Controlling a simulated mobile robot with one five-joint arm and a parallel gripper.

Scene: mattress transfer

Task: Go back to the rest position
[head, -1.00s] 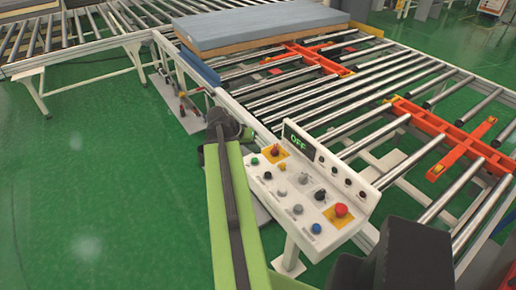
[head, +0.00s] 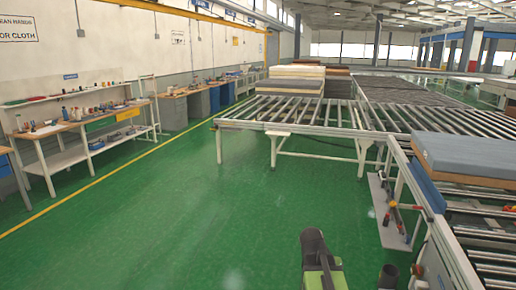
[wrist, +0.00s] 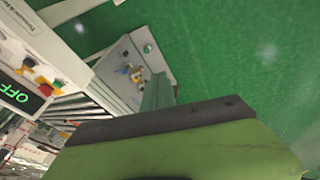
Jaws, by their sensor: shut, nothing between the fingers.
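My gripper (wrist: 155,122) fills the lower part of the wrist view, a green body with a dark grey front edge. It is shut and holds nothing visible. The control panel (wrist: 28,75) is at the left of the wrist view, apart from my gripper, with coloured buttons and a green OFF display. In the head view only part of my green and black arm (head: 318,265) shows at the bottom; the gripper's fingers are not seen there.
A roller conveyor (head: 440,245) with a blue-grey mattress (head: 465,152) is at the right. Another conveyor (head: 290,125) crosses behind, with stacked mattresses (head: 290,82). A workbench (head: 80,125) lines the left wall. The green floor (head: 190,215) between is clear.

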